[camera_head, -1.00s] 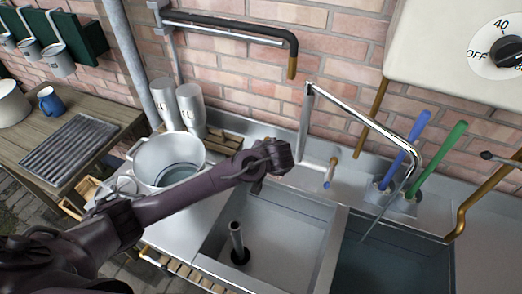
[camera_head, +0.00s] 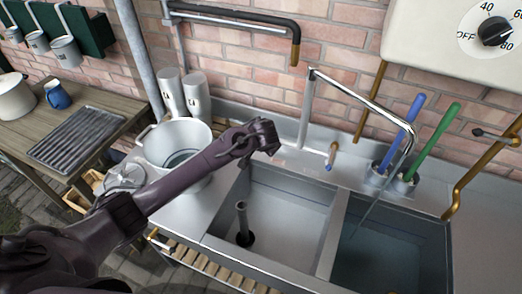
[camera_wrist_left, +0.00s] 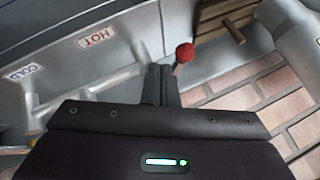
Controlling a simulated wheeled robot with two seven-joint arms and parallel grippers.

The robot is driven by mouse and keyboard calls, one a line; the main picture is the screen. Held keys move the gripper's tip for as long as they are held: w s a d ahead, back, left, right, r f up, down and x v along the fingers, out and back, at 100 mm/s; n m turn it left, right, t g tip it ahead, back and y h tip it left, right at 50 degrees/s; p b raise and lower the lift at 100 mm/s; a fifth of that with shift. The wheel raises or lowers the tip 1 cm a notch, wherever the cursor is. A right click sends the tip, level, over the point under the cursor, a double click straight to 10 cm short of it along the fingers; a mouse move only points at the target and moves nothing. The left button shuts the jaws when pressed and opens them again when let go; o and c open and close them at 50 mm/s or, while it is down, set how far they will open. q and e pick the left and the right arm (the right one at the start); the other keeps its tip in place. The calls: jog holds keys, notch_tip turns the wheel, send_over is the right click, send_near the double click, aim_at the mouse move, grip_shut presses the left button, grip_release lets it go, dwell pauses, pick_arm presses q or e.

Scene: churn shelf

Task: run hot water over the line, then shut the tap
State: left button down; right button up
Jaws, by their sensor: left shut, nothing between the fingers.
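The chrome tap spout (camera_head: 360,96) arches over the right basin (camera_head: 395,255), with a thin stream below its end (camera_head: 370,212). The blue-tipped tap lever (camera_head: 331,157) stands behind the basins. In the left wrist view a red ball knob (camera_wrist_left: 184,52) on a lever sits just right of my fingertips, near the HOT label (camera_wrist_left: 97,38); the COLD label (camera_wrist_left: 22,72) is further left. My left gripper (camera_head: 268,138) is shut and empty, above the back of the left basin (camera_head: 285,205). I cannot tell whether it touches the red knob. My right gripper is out of view.
A standpipe (camera_head: 242,222) rises in the left basin. A white bucket (camera_head: 150,150) and two steel cups (camera_head: 185,93) stand left of my gripper. Blue (camera_head: 405,140) and green (camera_head: 437,140) handles stand at right. A heater dial (camera_head: 496,31) and a dark-covered pipe (camera_head: 235,22) are above.

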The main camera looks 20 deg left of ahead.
pick_arm(q)
jog(key=shift+w+a+f+m+h+p, duration=0.15)
jog(key=shift+w+a+m+p, duration=0.15)
jog(key=shift+a, duration=0.35)
jog(key=shift+w+a+r+m+h+p, duration=0.1)
jog(key=shift+w+a+m+h+p, duration=0.1)
jog(key=shift+w+a, duration=0.3)
jog(key=shift+s+a, duration=0.3)
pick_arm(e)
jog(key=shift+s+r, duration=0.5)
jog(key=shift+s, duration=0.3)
